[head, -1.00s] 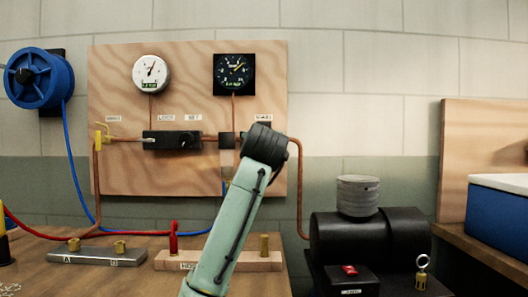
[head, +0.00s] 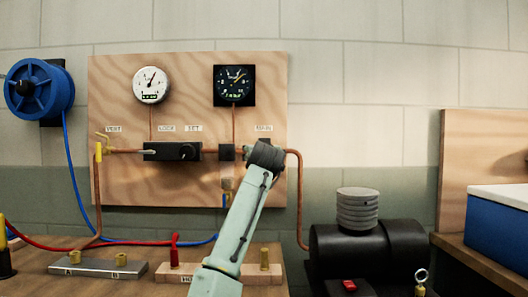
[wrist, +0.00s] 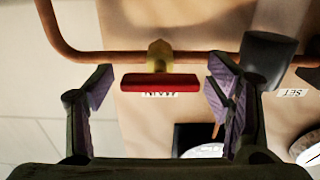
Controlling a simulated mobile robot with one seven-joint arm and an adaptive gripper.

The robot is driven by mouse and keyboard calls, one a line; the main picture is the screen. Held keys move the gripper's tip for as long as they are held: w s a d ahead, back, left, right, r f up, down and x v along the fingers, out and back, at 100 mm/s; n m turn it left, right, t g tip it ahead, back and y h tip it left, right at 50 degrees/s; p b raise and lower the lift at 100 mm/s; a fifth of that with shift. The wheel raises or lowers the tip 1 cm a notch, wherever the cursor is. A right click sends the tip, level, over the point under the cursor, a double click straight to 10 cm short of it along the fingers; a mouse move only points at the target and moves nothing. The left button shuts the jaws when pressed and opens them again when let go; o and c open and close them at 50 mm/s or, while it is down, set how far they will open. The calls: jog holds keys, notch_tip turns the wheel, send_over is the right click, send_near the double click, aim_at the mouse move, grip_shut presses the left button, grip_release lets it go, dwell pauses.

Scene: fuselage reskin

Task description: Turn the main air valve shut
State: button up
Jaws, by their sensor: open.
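The main air valve shows in the wrist view as a red bar handle (wrist: 160,83) on a brass body (wrist: 160,56), set in a copper pipe (wrist: 105,57). The handle lies along the pipe in that view. My gripper (wrist: 160,78) is open, with one finger on each side of the handle and a gap at both ends. In the head view the valve is hidden behind the end of my arm, below the MAIN label (head: 264,128).
The wooden board (head: 120,185) also carries a white gauge (head: 150,85), a black gauge (head: 235,85), a black regulator block (head: 172,151) and a yellow vent handle (head: 98,152). A black tank (head: 370,245) stands at right. A dark knob (wrist: 268,58) is close beside my right-hand finger.

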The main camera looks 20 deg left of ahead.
jog(key=c, duration=1.2)
jog(key=shift+o, duration=0.2)
jog(key=shift+p, duration=0.3)
jog(key=m+p, duration=0.1)
jog(key=p, duration=0.1)
jog(key=m+p, duration=0.2)
jog(key=shift+r+m, duration=0.2)
jog(key=shift+m, duration=0.1)
jog(key=m+p, duration=0.3)
jog(key=m, duration=0.1)
jog(key=shift+m+p, duration=0.3)
jog(key=shift+p, duration=0.05)
jog(key=m+p, duration=0.3)
jog(key=m, duration=0.1)
jog(key=m+p, duration=0.3)
jog(key=m, duration=0.2)
jog(key=shift+f+m, duration=0.15)
jog(key=shift+m, duration=0.25)
